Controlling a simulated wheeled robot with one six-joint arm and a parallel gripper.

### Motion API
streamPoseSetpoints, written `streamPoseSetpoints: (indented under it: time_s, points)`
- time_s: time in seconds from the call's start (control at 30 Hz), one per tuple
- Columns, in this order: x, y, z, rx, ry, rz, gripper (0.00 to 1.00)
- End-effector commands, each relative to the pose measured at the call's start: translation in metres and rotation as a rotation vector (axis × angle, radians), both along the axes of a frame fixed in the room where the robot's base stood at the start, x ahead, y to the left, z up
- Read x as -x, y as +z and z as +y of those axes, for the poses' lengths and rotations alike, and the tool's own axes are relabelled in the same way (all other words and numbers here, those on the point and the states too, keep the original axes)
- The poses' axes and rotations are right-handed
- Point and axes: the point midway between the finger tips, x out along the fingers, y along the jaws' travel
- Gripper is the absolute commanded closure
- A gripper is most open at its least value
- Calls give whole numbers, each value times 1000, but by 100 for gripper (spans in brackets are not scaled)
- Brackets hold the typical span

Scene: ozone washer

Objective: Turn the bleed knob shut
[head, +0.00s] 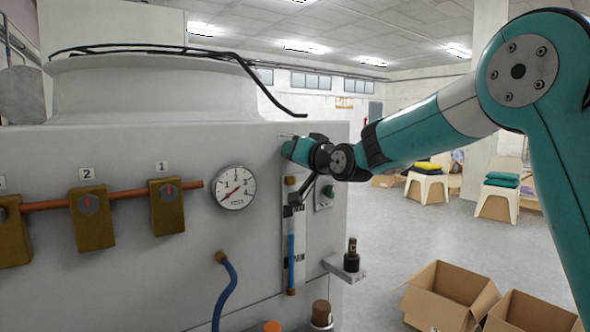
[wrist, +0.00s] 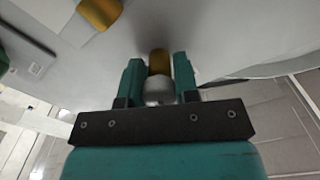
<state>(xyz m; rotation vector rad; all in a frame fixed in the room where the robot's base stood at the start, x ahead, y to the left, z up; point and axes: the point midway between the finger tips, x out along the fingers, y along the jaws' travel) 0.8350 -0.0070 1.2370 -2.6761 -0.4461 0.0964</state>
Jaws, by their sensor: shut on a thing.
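In the wrist view the bleed knob (wrist: 158,91) is a rounded grey-white piece in front of a brass stem (wrist: 159,62) that comes out of the pale panel. My gripper (wrist: 158,84) has one finger on each side of the knob and is shut on it. In the head view my gripper (head: 290,149) is at the upper right of the machine's front, just above the sight tube. The knob is hidden there behind the gripper. I cannot tell how far the knob is turned.
A round gauge (head: 235,188) and numbered valve blocks (head: 167,206) are to the left. A small shelf (head: 345,270) juts out at right. Open boxes (head: 449,292) stand on the floor.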

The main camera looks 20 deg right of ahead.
Motion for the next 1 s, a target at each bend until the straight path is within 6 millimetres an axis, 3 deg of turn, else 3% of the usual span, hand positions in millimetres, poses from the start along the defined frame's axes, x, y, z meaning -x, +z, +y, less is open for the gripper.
streamPoseSetpoints:
  time_s: [0.33, 0.9, 0.93, 1.0]
  points:
    - [0, -4, 1, 147, 1, -46, 95]
    - [0, -2, 1, 178, 0, -54, 95]
    - [0, -2, 1, 178, 0, -54, 69]
    - [0, -2, 1, 178, 1, -56, 53]
